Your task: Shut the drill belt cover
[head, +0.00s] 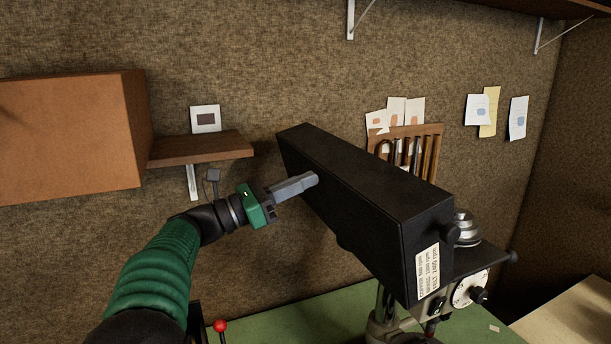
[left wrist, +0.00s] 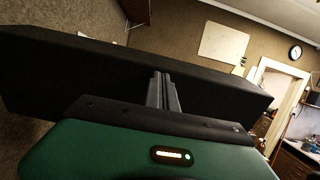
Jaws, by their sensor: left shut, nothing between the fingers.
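The drill belt cover (head: 370,195) is a long black box on the drill press (head: 470,290), with a white printed label on its near end. A silver round stepped part (head: 466,228) shows uncovered just right of it. My left gripper (head: 315,180) is shut and empty, its fingertips at the cover's left face; I cannot tell whether they touch. In the left wrist view the shut fingers (left wrist: 162,92) point at the cover's broad black face (left wrist: 100,85), which spans most of the picture. My right gripper is not in view.
A wooden shelf (head: 200,148) and a brown box (head: 70,140) are on the wall at left. A tool rack (head: 425,140) stands behind the cover. A red-knobbed lever (head: 220,326) rises at the front. The green bench top (head: 290,320) looks mostly clear.

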